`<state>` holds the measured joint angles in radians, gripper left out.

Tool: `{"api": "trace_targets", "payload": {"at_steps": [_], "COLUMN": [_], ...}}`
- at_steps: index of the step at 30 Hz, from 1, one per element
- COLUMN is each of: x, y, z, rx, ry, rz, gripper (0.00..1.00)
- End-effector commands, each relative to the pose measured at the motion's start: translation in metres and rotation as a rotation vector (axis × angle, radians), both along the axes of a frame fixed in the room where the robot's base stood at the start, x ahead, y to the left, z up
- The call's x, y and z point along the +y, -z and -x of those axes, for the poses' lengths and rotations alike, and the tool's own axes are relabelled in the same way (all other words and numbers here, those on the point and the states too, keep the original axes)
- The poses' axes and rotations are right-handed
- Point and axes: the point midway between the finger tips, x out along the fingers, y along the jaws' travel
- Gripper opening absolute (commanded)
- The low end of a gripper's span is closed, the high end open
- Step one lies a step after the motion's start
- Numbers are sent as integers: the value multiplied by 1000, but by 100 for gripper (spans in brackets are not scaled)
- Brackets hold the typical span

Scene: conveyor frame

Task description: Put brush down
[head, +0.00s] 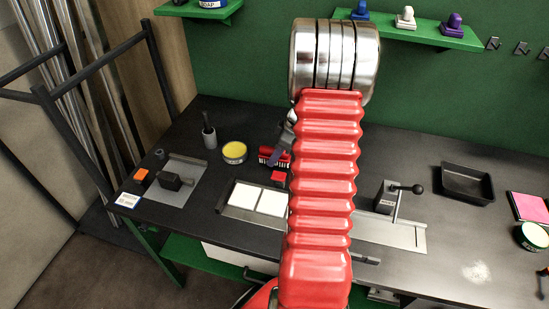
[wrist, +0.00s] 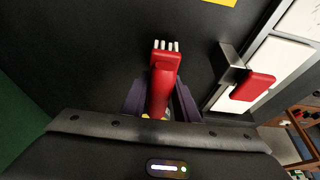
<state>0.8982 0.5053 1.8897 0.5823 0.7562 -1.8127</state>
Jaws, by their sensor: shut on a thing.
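The red brush (wrist: 164,72) with white bristles is held between the purple fingers of my gripper (wrist: 160,100) in the wrist view. Its bristle end points away from my gripper, over the dark table top. In the head view the brush (head: 270,158) shows just left of my red arm, and my gripper (head: 280,150) is partly hidden behind the arm. I cannot tell whether the brush touches the table.
A yellow-topped tin (head: 234,151) and a dark cup (head: 209,137) stand to the left. A black tray (head: 466,182) lies at right. Bare table shows behind the tin.

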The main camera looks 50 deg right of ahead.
Motion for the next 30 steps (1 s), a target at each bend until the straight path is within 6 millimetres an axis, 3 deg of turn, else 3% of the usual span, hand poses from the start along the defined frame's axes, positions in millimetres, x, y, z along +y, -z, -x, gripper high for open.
{"api": "trace_targets", "payload": {"at_steps": [3, 14, 15, 22, 30], "x": [0, 0, 0, 0, 0], "y": [10, 13, 12, 12, 12], "z": [0, 0, 0, 1, 1], "rx": [1, 1, 1, 1, 0], "ry": [0, 0, 0, 0, 0], "rz": [0, 0, 0, 0, 1], "gripper": [0, 0, 30, 46, 46]}}
